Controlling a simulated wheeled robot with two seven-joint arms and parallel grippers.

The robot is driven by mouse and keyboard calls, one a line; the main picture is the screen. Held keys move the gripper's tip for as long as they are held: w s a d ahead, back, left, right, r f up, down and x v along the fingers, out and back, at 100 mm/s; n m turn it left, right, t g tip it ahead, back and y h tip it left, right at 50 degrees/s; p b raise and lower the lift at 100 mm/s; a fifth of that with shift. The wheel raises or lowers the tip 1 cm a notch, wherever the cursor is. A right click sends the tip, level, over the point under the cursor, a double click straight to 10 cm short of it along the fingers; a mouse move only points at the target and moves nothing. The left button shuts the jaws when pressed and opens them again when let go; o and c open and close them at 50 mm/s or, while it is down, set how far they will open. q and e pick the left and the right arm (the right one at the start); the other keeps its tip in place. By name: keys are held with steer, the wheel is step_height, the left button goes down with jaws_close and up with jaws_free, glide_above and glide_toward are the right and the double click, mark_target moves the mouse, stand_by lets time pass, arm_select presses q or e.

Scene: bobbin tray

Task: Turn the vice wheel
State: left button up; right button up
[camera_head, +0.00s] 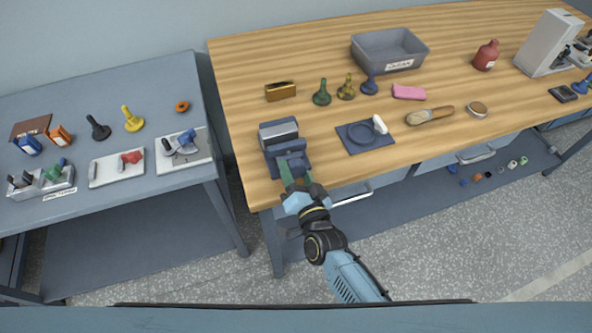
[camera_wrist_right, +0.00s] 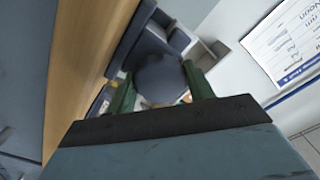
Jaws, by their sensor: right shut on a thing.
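The vice (camera_head: 281,138) is a dark blue-grey block with a lighter grey top, at the front left of the wooden bench. My right gripper (camera_head: 293,172) reaches its front side, with its green fingers at the vice's front. In the right wrist view, the dark round vice wheel (camera_wrist_right: 160,78) sits between the two green fingers of the right gripper (camera_wrist_right: 160,92), which are shut on it. The vice body (camera_wrist_right: 155,40) shows behind the wheel. In the head view the wheel is mostly hidden by the gripper. My left gripper is not in view.
On the wooden bench (camera_head: 240,75), a blue mat (camera_head: 365,141) with a white piece lies right of the vice. A brush (camera_head: 430,115), several bobbins and a grey bin (camera_head: 390,62) are farther off. A grey table (camera_head: 120,220) stands left across a gap.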

stand_by(0.5)
steer(key=o, duration=1)
steer(key=shift+c, duration=0.2)
steer(key=v, duration=1.3)
steer(key=shift+s, duration=0.2)
steer(key=shift+r, duration=0.1)
